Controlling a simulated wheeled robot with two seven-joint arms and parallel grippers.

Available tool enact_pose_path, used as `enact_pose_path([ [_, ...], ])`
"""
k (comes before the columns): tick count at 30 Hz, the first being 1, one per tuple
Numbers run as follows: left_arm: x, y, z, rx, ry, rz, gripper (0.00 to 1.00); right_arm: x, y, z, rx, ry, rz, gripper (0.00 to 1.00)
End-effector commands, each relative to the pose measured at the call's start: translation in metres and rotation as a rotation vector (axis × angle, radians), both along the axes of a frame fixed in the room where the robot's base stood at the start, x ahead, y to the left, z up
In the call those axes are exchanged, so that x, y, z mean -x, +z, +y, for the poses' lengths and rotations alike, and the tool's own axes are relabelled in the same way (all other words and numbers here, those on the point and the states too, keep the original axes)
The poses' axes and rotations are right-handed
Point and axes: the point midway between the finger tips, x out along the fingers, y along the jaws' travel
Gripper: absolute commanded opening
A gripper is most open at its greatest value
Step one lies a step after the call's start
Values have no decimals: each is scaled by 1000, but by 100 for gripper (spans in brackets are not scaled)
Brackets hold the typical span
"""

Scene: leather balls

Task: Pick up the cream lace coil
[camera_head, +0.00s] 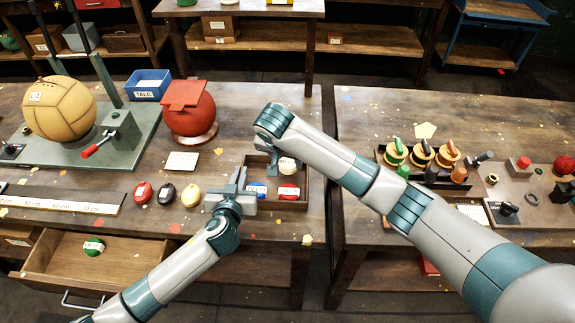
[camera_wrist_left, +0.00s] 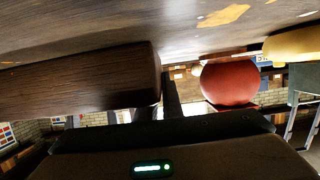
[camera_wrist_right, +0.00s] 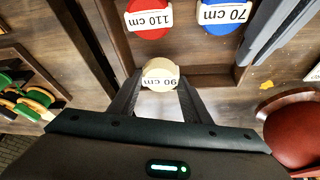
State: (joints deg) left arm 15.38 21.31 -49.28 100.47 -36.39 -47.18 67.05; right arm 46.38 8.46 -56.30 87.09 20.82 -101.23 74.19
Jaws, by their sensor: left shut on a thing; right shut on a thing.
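The cream lace coil, labelled 90 cm (camera_wrist_right: 160,72), is between the fingertips of my right gripper (camera_wrist_right: 159,88) in the right wrist view. It also shows in the head view (camera_head: 288,166), in the far right compartment of a dark wooden tray (camera_head: 303,205). My right gripper (camera_head: 281,160) reaches down from above and is shut on the coil. My left gripper (camera_head: 240,180) is at the tray's left side, shut on what looks like its wooden wall, which fills the left of the left wrist view (camera_wrist_left: 80,82). The exact contact is hidden.
A blue 70 cm coil (camera_wrist_right: 226,15) and a red 110 cm coil (camera_wrist_right: 148,18) lie in the tray's near compartments. Red, black and yellow coils (camera_head: 190,196) lie left of it. A red ball (camera_head: 190,118) stands behind. An open drawer (camera_head: 60,262) holds a green coil.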

Motion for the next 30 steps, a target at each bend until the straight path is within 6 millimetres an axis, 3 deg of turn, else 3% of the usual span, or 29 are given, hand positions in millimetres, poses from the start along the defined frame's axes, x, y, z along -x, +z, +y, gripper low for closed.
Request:
enact_pose_path([
  [6, 0, 0, 0, 0, 0, -1, 0, -1, 39, 1, -3, 2, -3, 21],
  [12, 0, 0, 0, 0, 0, -1, 0, -1, 65, 1, -1, 2, -2, 21],
  [30, 0, 1, 0, 0, 0, -1, 0, 0, 73, 0, 1, 1, -1, 21],
])
